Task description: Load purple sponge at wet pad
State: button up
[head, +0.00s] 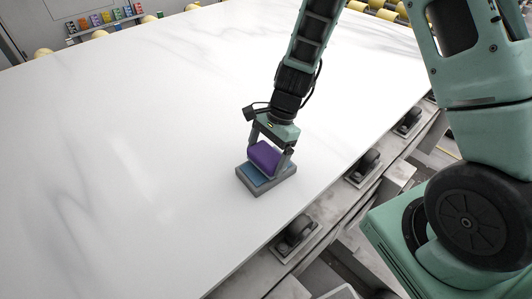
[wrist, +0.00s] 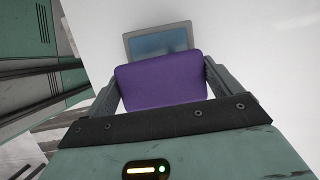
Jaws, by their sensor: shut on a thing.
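The purple sponge (head: 264,156) is held between the two fingers of my gripper (head: 271,153). In the wrist view the sponge (wrist: 160,82) fills the space between the fingers. The wet pad (head: 252,177) is a blue surface in a grey tray (head: 268,187) on the white slab, near its right edge. The sponge is over the pad and hides part of it; I cannot tell whether it touches. In the wrist view the tray (wrist: 158,30) shows beyond the sponge, with part of its blue pad visible.
The white stone slab (head: 130,150) is broad and mostly bare. Its right edge runs beside the tray, with black rollers (head: 297,232) on a metal frame below. A rack of coloured blocks (head: 106,20) stands beyond the slab at the far left.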

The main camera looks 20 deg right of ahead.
aim_at(266, 154)
jog(key=shift+r+p, duration=2.55)
jog(key=shift+r, duration=0.55)
jog(key=shift+f, duration=0.1)
